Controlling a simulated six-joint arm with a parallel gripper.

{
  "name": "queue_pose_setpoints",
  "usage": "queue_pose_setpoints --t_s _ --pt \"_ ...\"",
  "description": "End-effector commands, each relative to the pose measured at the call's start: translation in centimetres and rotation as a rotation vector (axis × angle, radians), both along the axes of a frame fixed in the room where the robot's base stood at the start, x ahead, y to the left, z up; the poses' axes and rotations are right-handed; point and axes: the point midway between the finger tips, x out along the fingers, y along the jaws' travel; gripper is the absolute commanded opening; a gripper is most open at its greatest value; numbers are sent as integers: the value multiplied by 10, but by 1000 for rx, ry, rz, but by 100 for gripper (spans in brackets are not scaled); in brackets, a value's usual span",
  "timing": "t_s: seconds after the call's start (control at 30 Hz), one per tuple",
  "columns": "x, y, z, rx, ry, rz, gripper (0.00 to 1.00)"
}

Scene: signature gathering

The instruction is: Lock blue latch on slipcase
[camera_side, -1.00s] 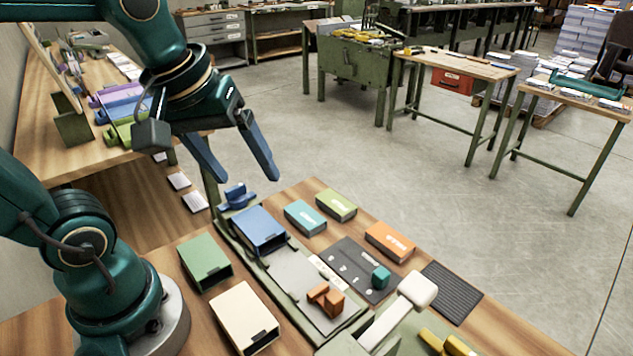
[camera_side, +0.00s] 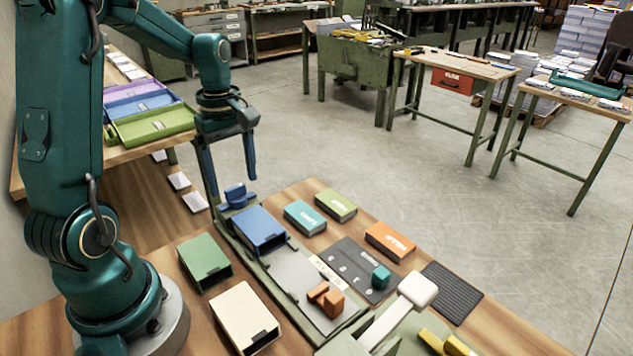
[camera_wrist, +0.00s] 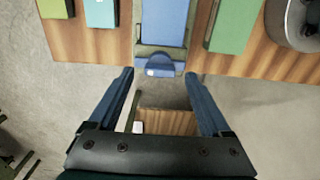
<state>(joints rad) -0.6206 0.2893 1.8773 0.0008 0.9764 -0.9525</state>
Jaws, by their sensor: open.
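The blue slipcase (camera_side: 260,229) lies in the green-framed fixture (camera_side: 296,304) on the wooden table. The blue latch (camera_side: 236,196) sits at the fixture's far end, just behind the slipcase. In the wrist view the latch (camera_wrist: 160,69) shows at the near end of the slipcase (camera_wrist: 164,22). My gripper (camera_side: 230,180) is open and empty. Its fingers point down around the latch area, one on each side in the side view. In the wrist view my gripper (camera_wrist: 158,82) has its fingertips to the left and right of the latch, apart from it. Whether the latch is locked cannot be told.
Green (camera_side: 205,261) and cream (camera_side: 245,317) cases lie left of the fixture. Teal (camera_side: 305,217), lime (camera_side: 336,205) and orange (camera_side: 390,241) boxes lie right. An orange block (camera_side: 325,298) and a white-handled lever (camera_side: 417,290) stand at the near end.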

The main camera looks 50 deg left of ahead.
Motion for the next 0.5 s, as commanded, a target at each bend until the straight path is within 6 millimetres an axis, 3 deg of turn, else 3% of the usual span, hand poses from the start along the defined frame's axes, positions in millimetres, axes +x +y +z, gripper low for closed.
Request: queue_pose_setpoints --t_s 0.17,0.43,0.47,0.5 --pt "0 -1 -14 0 1 -1 82" --pt "0 0 -16 1 -1 -2 82" --pt "0 0 -16 1 -1 -2 75" --pt "0 0 -16 1 -1 -2 60"
